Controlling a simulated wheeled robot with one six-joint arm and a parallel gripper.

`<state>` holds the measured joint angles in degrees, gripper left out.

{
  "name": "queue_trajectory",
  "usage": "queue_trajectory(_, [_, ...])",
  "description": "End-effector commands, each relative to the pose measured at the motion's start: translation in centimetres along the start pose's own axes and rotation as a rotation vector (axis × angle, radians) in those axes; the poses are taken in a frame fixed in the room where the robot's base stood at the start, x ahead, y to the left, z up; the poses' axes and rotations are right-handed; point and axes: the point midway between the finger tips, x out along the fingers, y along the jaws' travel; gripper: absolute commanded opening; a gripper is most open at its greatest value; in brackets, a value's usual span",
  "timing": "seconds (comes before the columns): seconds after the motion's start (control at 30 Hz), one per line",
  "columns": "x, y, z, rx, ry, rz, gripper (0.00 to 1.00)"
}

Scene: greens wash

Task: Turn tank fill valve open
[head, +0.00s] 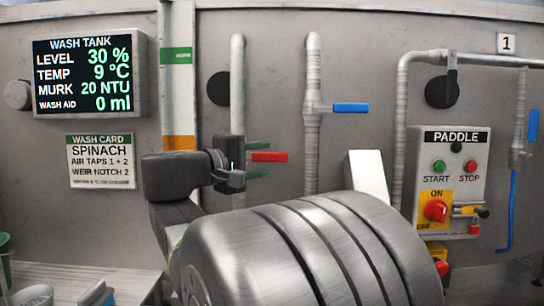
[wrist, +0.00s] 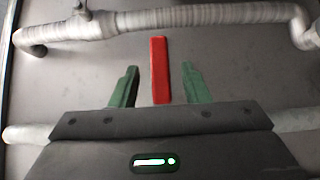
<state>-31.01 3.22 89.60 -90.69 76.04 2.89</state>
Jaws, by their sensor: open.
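A red lever handle (head: 272,157) sticks out level to the right by a vertical grey pipe (head: 237,85) in the head view. My gripper (head: 258,159) is open, its green fingers above and below this handle. In the wrist view the red handle (wrist: 159,60) lies between the spread fingers of my gripper (wrist: 160,85), with a gap on each side. The valve body behind the red handle is hidden by my gripper. A blue lever handle (head: 351,108) sits level on the pipe (head: 312,75) to the right. No label in view names the tank fill valve.
The wash tank display (head: 90,75) reads level 30 %. A wash card (head: 101,161) hangs below it. The paddle panel (head: 450,180) is at the right, and another blue handle (head: 533,126) points up at the far right. A large grey ribbed body fills the lower middle.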

Motion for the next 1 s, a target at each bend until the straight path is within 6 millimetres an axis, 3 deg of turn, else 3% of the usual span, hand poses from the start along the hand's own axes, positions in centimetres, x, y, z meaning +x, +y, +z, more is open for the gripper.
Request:
queue_trajectory(0.3, [3.5, 0.1, 0.1, 0.001, -0.002, 0.0, 0.42])
queue_trajectory(0.7, [4.0, 0.0, 0.0, 0.001, 0.001, 0.0, 0.42])
queue_trajectory(0.9, [4.0, 0.0, 0.0, 0.0, 0.001, 0.0, 0.04])
queue_trajectory(1.0, [4.0, 0.0, 0.0, 0.0, 0.0, 0.0, 0.0])
